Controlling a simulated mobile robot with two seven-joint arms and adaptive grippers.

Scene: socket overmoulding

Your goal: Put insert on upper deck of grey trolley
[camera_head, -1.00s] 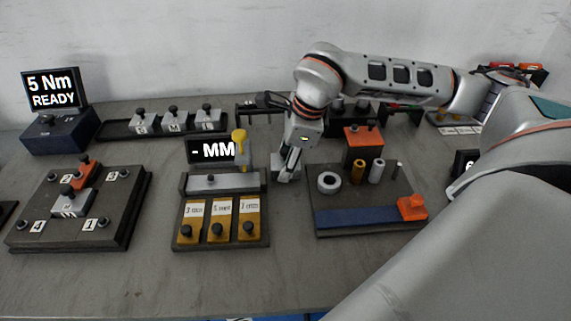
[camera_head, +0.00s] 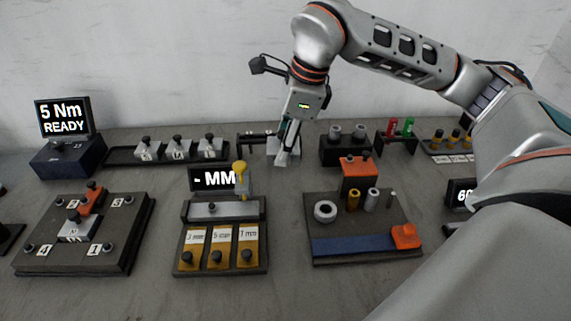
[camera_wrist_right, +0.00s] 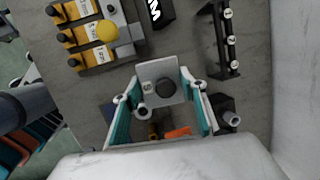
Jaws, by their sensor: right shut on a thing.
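A light grey plate with a dark round knob (camera_wrist_right: 150,75), which looks like the insert, sits between the fingers of my right gripper (camera_wrist_right: 160,100) in the right wrist view. The gripper is shut on it. In the head view my right gripper (camera_head: 284,158) points down at the back of the table, with the plate partly hidden by the fingers. I cannot tell its exact height above the table. The grey trolley cannot be made out in the head view. My left gripper is not in view.
A measuring station with an MM display (camera_head: 214,178) stands front left of the gripper. A dark board with a ring and an orange block (camera_head: 358,172) stands front right. A black rack (camera_head: 256,142) and a dark block with two knobs (camera_head: 345,152) flank the gripper.

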